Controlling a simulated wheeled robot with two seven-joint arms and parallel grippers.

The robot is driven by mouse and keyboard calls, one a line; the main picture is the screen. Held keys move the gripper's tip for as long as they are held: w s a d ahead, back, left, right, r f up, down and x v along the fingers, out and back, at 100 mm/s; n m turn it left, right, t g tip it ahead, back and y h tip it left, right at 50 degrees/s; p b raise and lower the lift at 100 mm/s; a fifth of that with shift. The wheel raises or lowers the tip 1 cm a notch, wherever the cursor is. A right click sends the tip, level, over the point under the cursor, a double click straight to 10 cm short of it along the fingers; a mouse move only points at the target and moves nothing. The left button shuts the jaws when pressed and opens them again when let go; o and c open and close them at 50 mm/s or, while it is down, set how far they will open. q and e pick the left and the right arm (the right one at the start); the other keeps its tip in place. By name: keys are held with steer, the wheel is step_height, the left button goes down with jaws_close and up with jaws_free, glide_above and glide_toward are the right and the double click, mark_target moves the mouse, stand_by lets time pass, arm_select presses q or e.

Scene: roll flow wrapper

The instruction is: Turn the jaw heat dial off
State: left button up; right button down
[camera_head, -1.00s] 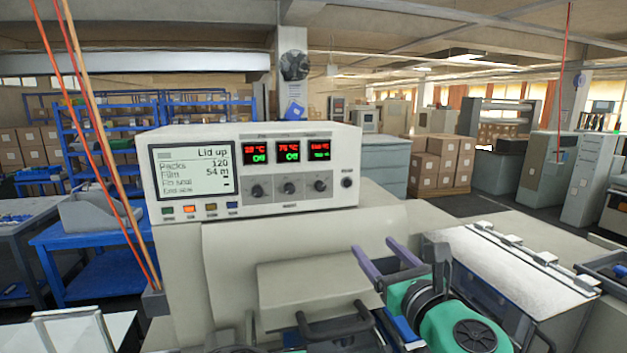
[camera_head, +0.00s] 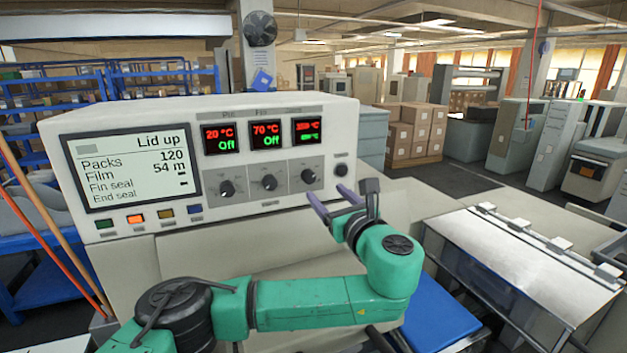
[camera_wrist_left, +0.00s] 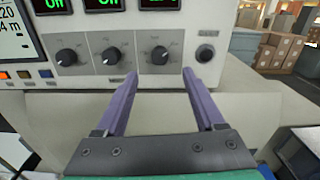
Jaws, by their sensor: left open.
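The control panel (camera_head: 140,220) is a white box with a row of three black dials under three red and green displays. I take the right-hand dial (camera_head: 308,177) as the jaw heat dial; its label is too small to read. Its display (camera_head: 307,131) has a red temperature and a blurred green line. The dial also shows in the left wrist view (camera_wrist_left: 160,54), ahead of and between my fingertips. My left gripper (camera_head: 333,200) has purple fingers, open and empty, just in front of and below the dial, apart from it. My right gripper is not in view.
The left dial (camera_head: 227,188) and middle dial (camera_head: 268,182) sit beside it, with displays reading Off. A round black button (camera_head: 341,170) is close on the right. Coloured buttons (camera_head: 136,219) lie under the screen (camera_head: 131,168), which reads "Lid up". A clear-topped lid (camera_head: 510,265) is at right.

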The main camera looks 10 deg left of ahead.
mark_target(310, 178)
arm_select(q)
steer(key=x, duration=0.9)
steer(key=shift+w+a+f, duration=0.1)
steer(key=shift+a+f, duration=0.05)
steer(key=shift+f, duration=0.2)
steer(key=shift+w, duration=0.15)
steer(key=shift+r, duration=0.2)
steer(key=shift+s, duration=0.25)
steer(key=shift+c, duration=0.7)
jaws_close()
steer(key=shift+f+b, duration=0.2)
steer(key=shift+b, duration=0.15)
steer(key=n+b, duration=0.1)
steer(key=b, duration=0.1)
steer(key=n+b, duration=0.3)
steer(key=b, duration=0.1)
steer(key=shift+f+n, duration=0.3)
steer(key=shift+n, duration=0.1)
steer(key=shift+r+n+b, duration=0.2)
steer(key=shift+n+b, duration=0.1)
steer(key=shift+b, duration=0.05)
steer(key=shift+r, duration=0.25)
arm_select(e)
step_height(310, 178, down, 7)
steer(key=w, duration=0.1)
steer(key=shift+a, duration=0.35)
